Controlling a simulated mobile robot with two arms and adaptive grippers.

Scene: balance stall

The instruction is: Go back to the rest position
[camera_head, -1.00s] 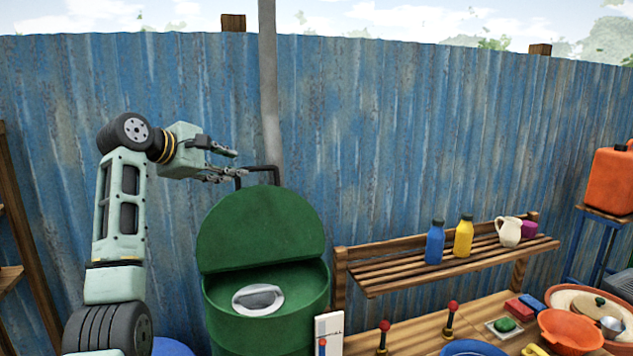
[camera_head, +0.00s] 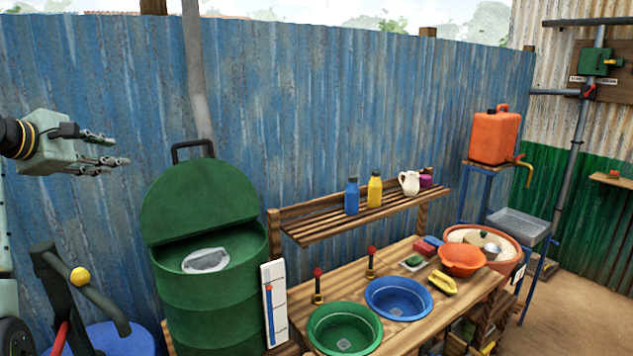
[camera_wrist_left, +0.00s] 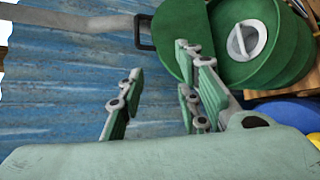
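My left gripper (camera_head: 108,153) is raised at the left of the head view, in front of the blue corrugated fence. Its fingers are spread apart and point right, with nothing between them; the left wrist view (camera_wrist_left: 158,95) shows the same gap. The green drum (camera_head: 212,300) stands to the right of and below the gripper, its lid (camera_head: 200,200) tilted up with a black handle (camera_head: 192,150). The gripper is apart from the handle in the head view. My right gripper is not seen.
A wooden bench (camera_head: 408,338) holds a green bowl (camera_head: 368,340), a blue bowl (camera_head: 427,301) and two red-knobbed levers. A slatted shelf (camera_head: 330,228) carries bottles and a jug. An orange jerrycan (camera_head: 496,137) stands at the right. Bare ground (camera_head: 592,260) is open at far right.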

